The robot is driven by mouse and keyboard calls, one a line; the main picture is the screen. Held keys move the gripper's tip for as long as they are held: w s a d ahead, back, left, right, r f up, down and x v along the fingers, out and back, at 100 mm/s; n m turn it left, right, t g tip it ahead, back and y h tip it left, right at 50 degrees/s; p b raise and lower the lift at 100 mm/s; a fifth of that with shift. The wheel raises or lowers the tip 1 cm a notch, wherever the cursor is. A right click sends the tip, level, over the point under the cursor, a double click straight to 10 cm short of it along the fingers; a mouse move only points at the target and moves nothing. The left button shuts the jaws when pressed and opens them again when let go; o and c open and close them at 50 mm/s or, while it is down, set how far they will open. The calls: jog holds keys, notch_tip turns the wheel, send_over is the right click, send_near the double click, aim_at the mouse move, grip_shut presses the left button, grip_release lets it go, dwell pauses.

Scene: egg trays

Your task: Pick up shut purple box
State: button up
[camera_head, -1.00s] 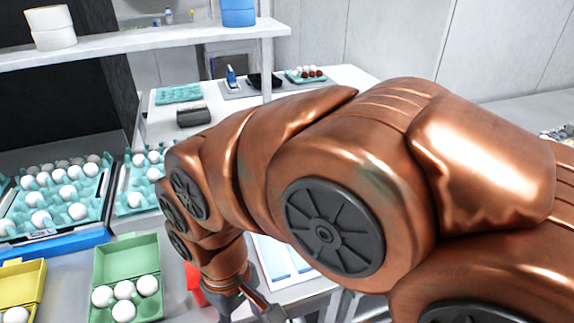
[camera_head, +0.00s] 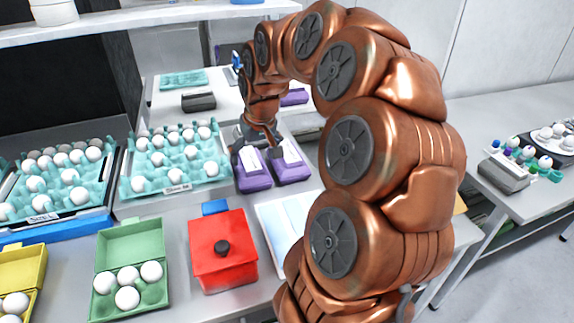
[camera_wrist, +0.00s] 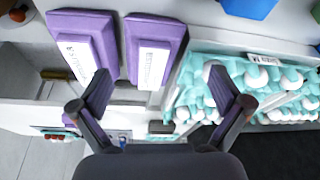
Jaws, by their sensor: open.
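Two shut purple boxes with white labels lie side by side on the table, one on the left (camera_head: 253,181) and one on the right (camera_head: 292,172) in the head view. In the wrist view they show at the upper left, as one box (camera_wrist: 77,22) and another box (camera_wrist: 155,32). My gripper (camera_head: 259,137) is at the far end of the two boxes and above them, and partly covers that end in the head view. In the wrist view my gripper (camera_wrist: 159,82) is open with nothing between its fingers. Its left finger overlaps the lower end of a box in the picture.
A teal egg tray (camera_head: 147,181) stands directly left of the boxes. A red container with a black knob (camera_head: 219,262) and a green carton with eggs (camera_head: 128,244) are nearer. Another purple thing (camera_head: 294,97) lies farther back, partly hidden by my arm.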

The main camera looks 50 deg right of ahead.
jog(key=m+h, duration=0.1)
jog(key=m, duration=0.1)
send_over(288, 150)
jog(key=s+a, duration=0.2)
jog(key=shift+s+d+f+t+b, duration=0.15)
jog(key=shift+f+t+b, duration=0.15)
jog(key=shift+f, duration=0.4)
jog(key=shift+d+f, duration=0.2)
jog(key=shift+f, duration=0.05)
jog(key=shift+p+x, duration=1.15)
jog(key=shift+x, duration=2.4)
jog(key=shift+f, duration=0.1)
jog(key=shift+f+b, duration=0.25)
jog(key=shift+b, duration=0.25)
jog(key=c, duration=0.8)
